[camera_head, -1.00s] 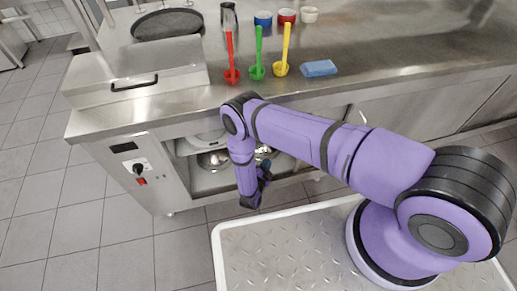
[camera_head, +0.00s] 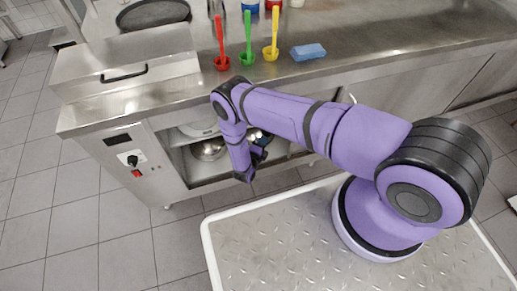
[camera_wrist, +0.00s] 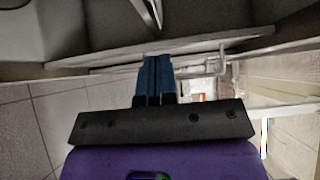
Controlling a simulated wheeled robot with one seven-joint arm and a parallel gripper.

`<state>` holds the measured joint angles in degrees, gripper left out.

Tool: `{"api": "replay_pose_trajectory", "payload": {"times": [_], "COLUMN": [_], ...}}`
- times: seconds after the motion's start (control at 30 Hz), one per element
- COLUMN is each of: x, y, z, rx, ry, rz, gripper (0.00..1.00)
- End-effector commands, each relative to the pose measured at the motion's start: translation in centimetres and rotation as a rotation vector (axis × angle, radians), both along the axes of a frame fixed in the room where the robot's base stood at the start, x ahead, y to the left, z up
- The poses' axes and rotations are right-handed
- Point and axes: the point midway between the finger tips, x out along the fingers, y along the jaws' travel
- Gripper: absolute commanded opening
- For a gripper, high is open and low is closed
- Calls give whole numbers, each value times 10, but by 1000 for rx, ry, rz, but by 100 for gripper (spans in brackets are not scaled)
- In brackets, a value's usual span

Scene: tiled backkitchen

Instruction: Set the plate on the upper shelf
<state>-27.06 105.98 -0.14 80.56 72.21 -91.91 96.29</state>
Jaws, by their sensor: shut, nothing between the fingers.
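My gripper (camera_head: 259,155) is low in front of the open cabinet under the steel counter. In the wrist view its blue fingers (camera_wrist: 155,72) are together and empty, pointing toward a shelf edge (camera_wrist: 110,60). In the head view a pale rounded item (camera_head: 200,129), possibly a plate, shows in the upper part of the cabinet, partly hidden by my arm. A metal bowl (camera_head: 208,150) sits below it. I cannot make out the plate for certain. The shelves are largely hidden by my arm and the counter.
The steel counter (camera_head: 350,66) overhangs the cabinet. A control panel (camera_head: 133,163) is left of the opening. The tiled floor (camera_head: 75,235) at left is clear.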

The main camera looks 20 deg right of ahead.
Motion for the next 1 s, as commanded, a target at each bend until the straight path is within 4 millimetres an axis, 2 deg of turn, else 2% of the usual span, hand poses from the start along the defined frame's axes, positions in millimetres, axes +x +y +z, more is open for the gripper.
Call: {"api": "replay_pose_trajectory", "payload": {"times": [0.13,0.4,1.0], "x": [19,51,62], "y": [-19,-17,-16], "z": [0,0,0], "rx": [1,1,1], "ry": [-2,-1,-1], "rz": [-2,0,0], "gripper": [0,0,0]}}
